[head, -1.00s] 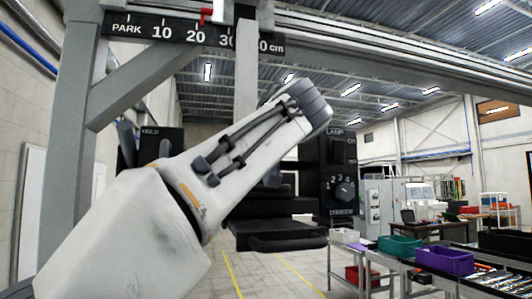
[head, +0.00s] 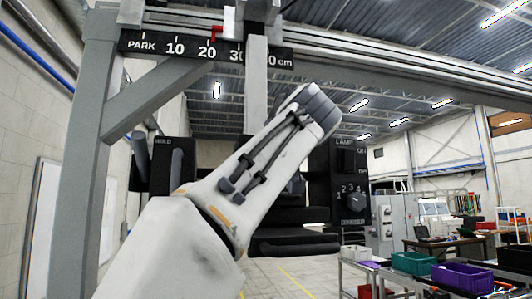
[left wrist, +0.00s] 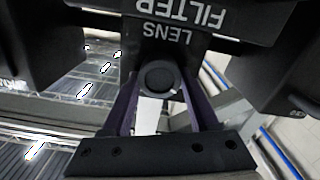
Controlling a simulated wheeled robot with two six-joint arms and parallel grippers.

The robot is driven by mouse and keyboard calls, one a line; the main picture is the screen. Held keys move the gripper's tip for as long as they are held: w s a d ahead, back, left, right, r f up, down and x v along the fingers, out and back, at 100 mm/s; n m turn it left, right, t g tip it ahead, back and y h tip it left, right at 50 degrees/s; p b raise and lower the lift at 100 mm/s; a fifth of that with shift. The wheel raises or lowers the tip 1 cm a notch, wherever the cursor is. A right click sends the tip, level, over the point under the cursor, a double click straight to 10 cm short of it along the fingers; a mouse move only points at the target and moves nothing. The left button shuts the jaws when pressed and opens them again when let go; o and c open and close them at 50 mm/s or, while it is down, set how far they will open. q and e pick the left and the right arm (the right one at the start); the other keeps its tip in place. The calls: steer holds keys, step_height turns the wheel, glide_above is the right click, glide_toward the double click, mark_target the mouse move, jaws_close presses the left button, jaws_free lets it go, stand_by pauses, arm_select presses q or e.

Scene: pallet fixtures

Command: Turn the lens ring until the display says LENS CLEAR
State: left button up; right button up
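The dark lens unit shows in the left wrist view, with the words FILTER (left wrist: 208,14) and LENS (left wrist: 167,34) upside down. Below them is a round dark part (left wrist: 158,77), seemingly the lens ring. My left gripper (left wrist: 159,82) has its two purple fingers on either side of this part; I cannot tell whether they touch it. In the head view my left arm hides the gripper and the middle of the black unit (head: 290,243). No display text is readable. My right gripper is not in view.
A black side panel (head: 351,175) carries a LAMP label and a numbered knob (head: 355,203). A scale bar (head: 190,48) with a red pointer hangs from the gantry above. A grey post (head: 85,180) stands at left. Benches with green (head: 414,263) and purple bins (head: 463,278) stand at right.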

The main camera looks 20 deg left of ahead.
arm_select(q)
steer(key=o, duration=0.4)
steer(key=shift+s, duration=0.1)
steer(key=shift+s+d, duration=0.25)
steer(key=shift+d, duration=0.05)
steer(key=b+v, duration=0.3)
steer(key=v, duration=0.6)
steer(key=shift+s+d, duration=0.15)
steer(key=shift+s, duration=0.2)
steer(key=shift+w, duration=0.1)
